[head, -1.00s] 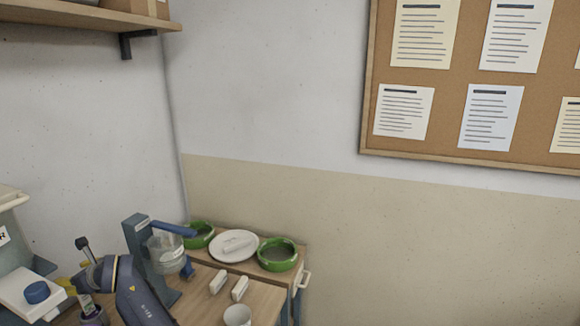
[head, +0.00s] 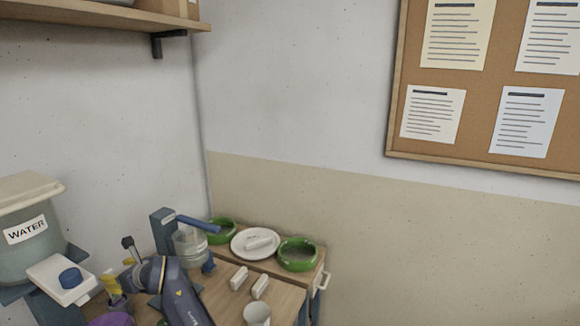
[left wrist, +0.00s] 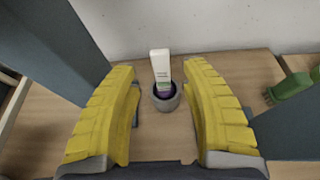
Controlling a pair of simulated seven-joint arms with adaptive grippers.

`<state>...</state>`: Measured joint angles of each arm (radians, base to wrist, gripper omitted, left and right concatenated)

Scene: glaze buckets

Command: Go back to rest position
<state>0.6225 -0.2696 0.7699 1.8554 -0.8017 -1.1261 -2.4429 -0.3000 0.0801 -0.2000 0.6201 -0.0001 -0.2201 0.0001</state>
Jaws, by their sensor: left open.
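My left gripper (left wrist: 160,68) shows its two yellow ridged fingers spread wide in the left wrist view, with nothing held between them. Beyond the gap a small grey cup (left wrist: 165,103) stands on the wooden table, apart from both fingers. A white labelled tube (left wrist: 160,64) stands upright in it. In the head view my dark blue left arm reaches over the table's near left part. Its yellow finger (head: 112,285) shows only partly there, by the cup. My right gripper is in neither view.
A WATER container (head: 28,232) stands at left. A blue-grey stand with a clear jar (head: 190,243) is behind my arm. Green bowls (head: 297,255), a white plate (head: 237,246), white blocks (head: 259,288) and a white cup (head: 257,314) occupy the table. A green brush (left wrist: 290,87) lies right.

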